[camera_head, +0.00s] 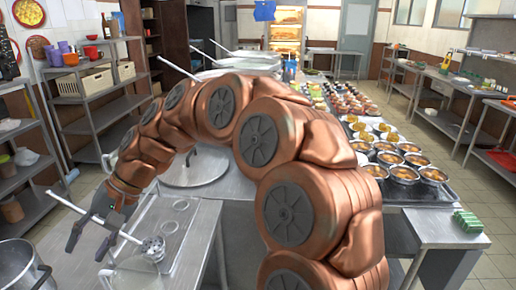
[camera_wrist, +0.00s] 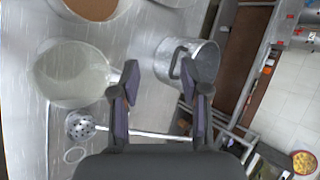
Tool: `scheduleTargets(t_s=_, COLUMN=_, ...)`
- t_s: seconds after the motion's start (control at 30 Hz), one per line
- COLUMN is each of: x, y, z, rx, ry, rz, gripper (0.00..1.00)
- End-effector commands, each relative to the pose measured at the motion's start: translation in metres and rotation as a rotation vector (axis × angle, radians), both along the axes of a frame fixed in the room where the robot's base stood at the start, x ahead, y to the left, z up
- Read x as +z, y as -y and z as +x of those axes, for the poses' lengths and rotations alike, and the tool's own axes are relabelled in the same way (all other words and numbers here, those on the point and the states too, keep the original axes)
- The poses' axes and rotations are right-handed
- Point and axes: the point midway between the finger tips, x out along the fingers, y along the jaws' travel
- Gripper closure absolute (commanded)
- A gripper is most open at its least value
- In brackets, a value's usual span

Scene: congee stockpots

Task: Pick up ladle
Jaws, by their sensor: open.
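A metal ladle with a round perforated head (camera_head: 153,248) lies at the lower left in the head view, its long thin handle slanting up to the left. In the wrist view its head (camera_wrist: 80,125) is left of the fingers, and the handle runs right across the picture past both fingers. My gripper (camera_head: 88,252) is at the handle in the head view. It is open, with its two fingers (camera_wrist: 160,80) spread apart and nothing between their tips. I cannot tell whether a finger touches the handle. Another long handle (camera_head: 180,68) rises farther back.
A metal pot (camera_head: 18,266) stands at the lower left; a pot (camera_wrist: 190,62) with a handle is beyond the fingertips. A bowl-like vessel with pale contents (camera_wrist: 72,75) lies left. Several filled bowls (camera_head: 402,174) crowd the right counter. Shelves (camera_head: 95,85) line the left wall.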

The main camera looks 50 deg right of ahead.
Motion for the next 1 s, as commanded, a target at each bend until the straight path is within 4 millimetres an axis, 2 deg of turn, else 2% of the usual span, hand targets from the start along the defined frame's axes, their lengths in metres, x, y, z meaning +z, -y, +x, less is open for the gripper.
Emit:
scheduleTargets(t_s=0.03, x=0.001, y=0.009, z=0.021, rx=-0.046, ry=0.007, rz=0.049, gripper=0.55)
scheduleTargets(t_s=0.1, x=0.008, y=0.023, z=0.047, rx=-0.112, ry=0.015, rz=0.120, gripper=0.55)
scheduleTargets(t_s=0.27, x=0.023, y=0.070, z=0.105, rx=-0.269, ry=0.045, rz=0.275, gripper=0.55)
scheduleTargets(t_s=0.47, x=0.028, y=0.154, z=0.165, rx=-0.478, ry=0.081, rz=0.454, gripper=0.55)
scheduleTargets(t_s=0.6, x=0.025, y=0.230, z=0.195, rx=-0.632, ry=0.117, rz=0.569, gripper=0.55)
scheduleTargets(t_s=0.77, x=0.013, y=0.328, z=0.212, rx=-0.814, ry=0.170, rz=0.683, gripper=0.55)
scheduleTargets(t_s=0.8, x=0.009, y=0.354, z=0.213, rx=-0.859, ry=0.187, rz=0.706, gripper=0.55)
scheduleTargets(t_s=0.87, x=0.000, y=0.392, z=0.212, rx=-0.928, ry=0.206, rz=0.742, gripper=0.55)
scheduleTargets(t_s=0.9, x=-0.004, y=0.419, z=0.209, rx=-0.974, ry=0.226, rz=0.764, gripper=0.55)
scheduleTargets(t_s=1.0, x=-0.019, y=0.481, z=0.198, rx=-1.082, ry=0.267, rz=0.810, gripper=0.55)
